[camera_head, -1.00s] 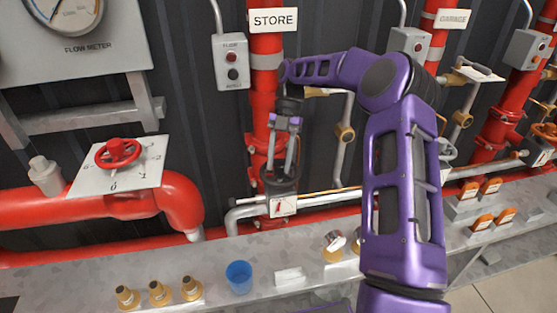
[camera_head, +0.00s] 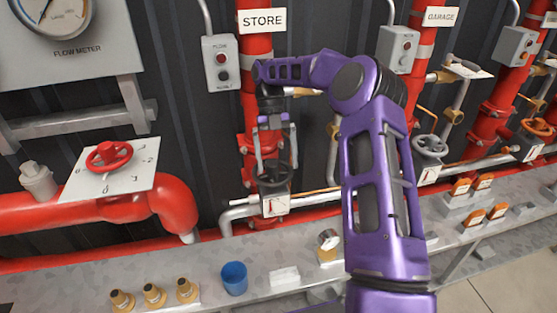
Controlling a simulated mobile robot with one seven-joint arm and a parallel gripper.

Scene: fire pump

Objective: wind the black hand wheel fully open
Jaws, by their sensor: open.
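The black hand wheel (camera_head: 274,181) is on the pipe at the foot of the red riser under the STORE sign, above a small white plate with a red pointer (camera_head: 275,204). My purple gripper (camera_head: 274,164) hangs over the wheel, its fingers pointing down and spread apart. The fingertips are close to the rim on either side. I cannot tell whether they touch it. The gripper holds nothing that I can see. My arm comes in from the right and hides part of the pipework.
A red hand wheel (camera_head: 109,156) on a white dial plate is at left. A grey wheel (camera_head: 430,146) is right of my arm. The ledge in front holds several brass fittings (camera_head: 154,294), a blue cup (camera_head: 234,278) and a white block (camera_head: 284,275).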

